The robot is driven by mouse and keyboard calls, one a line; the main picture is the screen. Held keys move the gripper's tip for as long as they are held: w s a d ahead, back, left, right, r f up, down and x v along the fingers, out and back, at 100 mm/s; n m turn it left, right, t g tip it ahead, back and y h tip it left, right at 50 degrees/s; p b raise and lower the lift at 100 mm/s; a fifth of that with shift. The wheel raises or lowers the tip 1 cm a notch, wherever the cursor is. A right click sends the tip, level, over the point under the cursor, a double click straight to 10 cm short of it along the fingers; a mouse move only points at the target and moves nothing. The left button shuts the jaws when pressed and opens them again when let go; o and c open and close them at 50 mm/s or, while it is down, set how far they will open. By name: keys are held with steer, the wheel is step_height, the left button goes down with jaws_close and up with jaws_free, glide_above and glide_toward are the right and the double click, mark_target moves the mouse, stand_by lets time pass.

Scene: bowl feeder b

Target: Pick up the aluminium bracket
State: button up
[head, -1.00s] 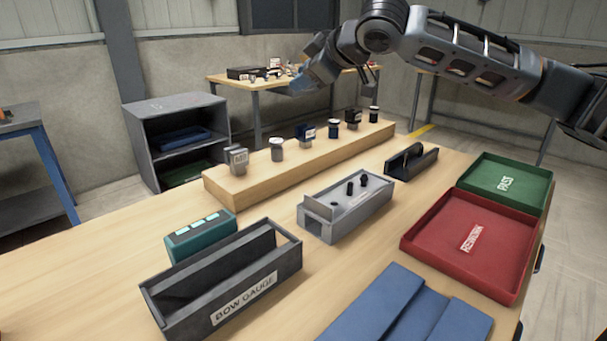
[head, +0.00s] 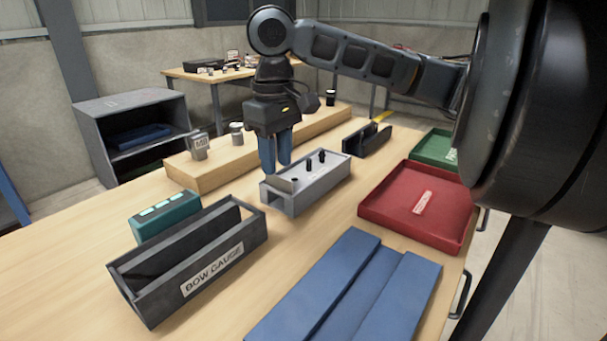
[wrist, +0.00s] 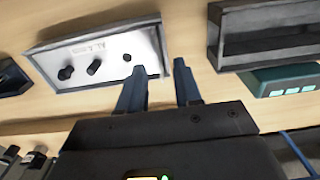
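My gripper (head: 276,171) points down beside the left end of a light grey metal fixture (head: 318,186), on its far side. The fixture (wrist: 108,52) has several black pegs and a blurred label on top. A slanted grey plate (head: 281,184) shows at its left end. I cannot tell whether this plate is the aluminium bracket; no other piece is clearly one.
A dark bow gauge trough (head: 190,262) and teal box (head: 165,215) stand to the left. A red tray (head: 452,240), green tray (head: 432,148) and blue folded pad (head: 345,275) lie right and front. A wooden riser (head: 215,170) with several small parts stands behind.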

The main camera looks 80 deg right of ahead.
steer(key=shift+s+d+f, duration=0.1)
steer(key=shift+f, duration=1.8)
steer(key=shift+c, duration=0.4)
jaws_close()
